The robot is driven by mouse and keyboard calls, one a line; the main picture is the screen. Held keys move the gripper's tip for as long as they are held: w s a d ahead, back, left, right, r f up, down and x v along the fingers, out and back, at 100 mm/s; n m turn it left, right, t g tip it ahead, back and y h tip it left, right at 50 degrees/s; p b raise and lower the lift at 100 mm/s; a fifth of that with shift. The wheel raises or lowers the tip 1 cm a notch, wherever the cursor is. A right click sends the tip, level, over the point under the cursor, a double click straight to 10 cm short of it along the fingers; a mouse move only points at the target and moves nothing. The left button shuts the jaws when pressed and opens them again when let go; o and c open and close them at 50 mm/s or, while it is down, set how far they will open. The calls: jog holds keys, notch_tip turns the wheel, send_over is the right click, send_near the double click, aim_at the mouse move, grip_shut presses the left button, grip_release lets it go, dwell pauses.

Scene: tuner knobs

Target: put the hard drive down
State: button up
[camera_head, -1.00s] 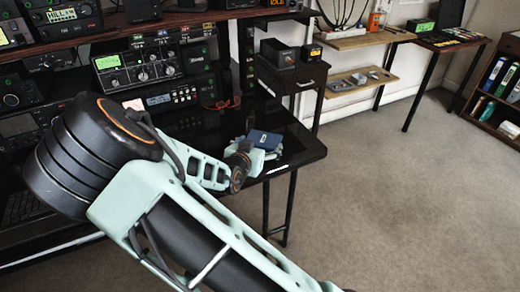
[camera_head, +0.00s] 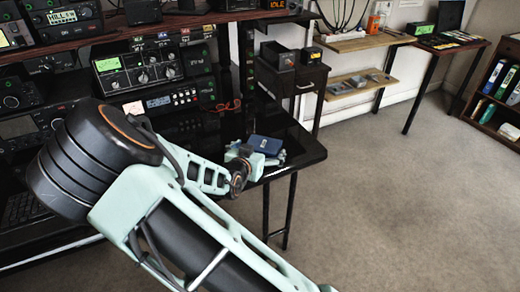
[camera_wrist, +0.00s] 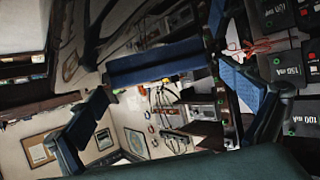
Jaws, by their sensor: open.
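The hard drive (camera_head: 266,144) shows in the head view as a small dark-blue slab with a pale mark, at my gripper (camera_head: 268,153) over the black desk's right part. I cannot tell there whether it touches the desktop. In the wrist view a blue slab (camera_wrist: 155,63), which looks like the hard drive, lies across the upper middle. My gripper's fingers (camera_wrist: 165,108) stand wide apart, with blue pads, left and right below it. My gripper is open. The contact between pads and drive is not clear.
The black desk (camera_head: 308,152) ends close to the right of my gripper. Radios (camera_head: 138,70) stand to the left and behind. A dark cabinet (camera_head: 308,78) with small boxes stands behind the desk. Carpet (camera_head: 385,195) is clear on the right.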

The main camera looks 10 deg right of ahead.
jog(key=p+v, duration=0.1)
jog(key=v, duration=0.4)
jog(key=p+v, duration=0.2)
jog(key=v, duration=0.3)
jog(key=shift+s+a+r, duration=0.15)
jog(key=shift+r, duration=0.2)
jog(key=shift+v, duration=0.75)
jog(key=shift+f, duration=0.1)
